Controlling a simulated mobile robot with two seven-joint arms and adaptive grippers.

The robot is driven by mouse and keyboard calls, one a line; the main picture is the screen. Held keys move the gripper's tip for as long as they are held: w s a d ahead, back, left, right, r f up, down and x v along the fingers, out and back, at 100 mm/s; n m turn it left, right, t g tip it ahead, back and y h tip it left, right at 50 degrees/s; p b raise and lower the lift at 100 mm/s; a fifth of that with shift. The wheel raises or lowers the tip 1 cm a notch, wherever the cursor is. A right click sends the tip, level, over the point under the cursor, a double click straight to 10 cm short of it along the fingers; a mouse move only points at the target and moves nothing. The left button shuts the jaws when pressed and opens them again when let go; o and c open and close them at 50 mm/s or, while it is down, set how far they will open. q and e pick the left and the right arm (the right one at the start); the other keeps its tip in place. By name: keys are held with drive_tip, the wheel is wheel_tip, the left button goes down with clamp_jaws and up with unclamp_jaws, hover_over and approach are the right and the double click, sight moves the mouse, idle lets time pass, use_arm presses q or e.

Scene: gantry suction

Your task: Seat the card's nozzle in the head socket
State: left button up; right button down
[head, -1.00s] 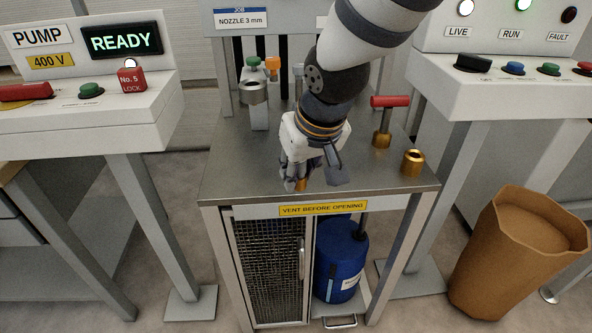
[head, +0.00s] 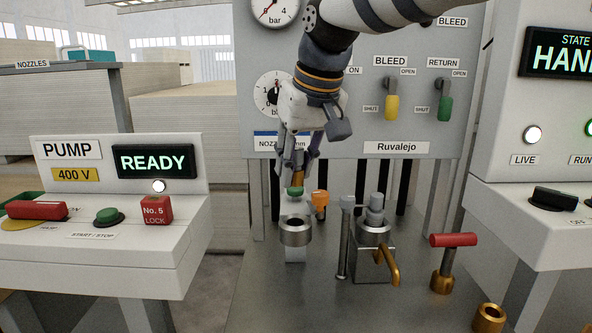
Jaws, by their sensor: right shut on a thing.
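My right gripper (head: 300,167) comes down from the top and is shut on a small brass nozzle (head: 298,177). The nozzle hangs from its fingertips, which partly hide it. In the picture it lies just above a green-capped piece (head: 294,191); the depth gap is unclear. A round steel socket (head: 295,231) with a dark opening, which looks like the head socket, stands on a pale block below the gripper, apart from the nozzle. The job card (head: 265,142) on the panel is partly covered by the gripper, leaving part of "NOZZLE" readable. My left gripper is out of view.
An orange-capped piece (head: 320,199) stands behind the socket. To its right are a steel fixture with a brass handle (head: 387,266), a red-handled tool (head: 449,242) and a brass cup (head: 490,318). The metal tabletop (head: 320,307) is clear in front.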

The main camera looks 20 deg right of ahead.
sight(298, 187)
drive_tip(key=shift+w+f, duration=0.1)
drive_tip(key=shift+f, duration=2.85)
drive_tip(key=shift+f, duration=0.8)
drive_tip(key=shift+r, duration=0.15)
drive_tip(key=shift+r, duration=0.4)
drive_tip(key=shift+f, duration=0.5)
drive_tip(key=c, duration=1.3)
unclamp_jaws()
drive_tip(key=shift+a, duration=0.1)
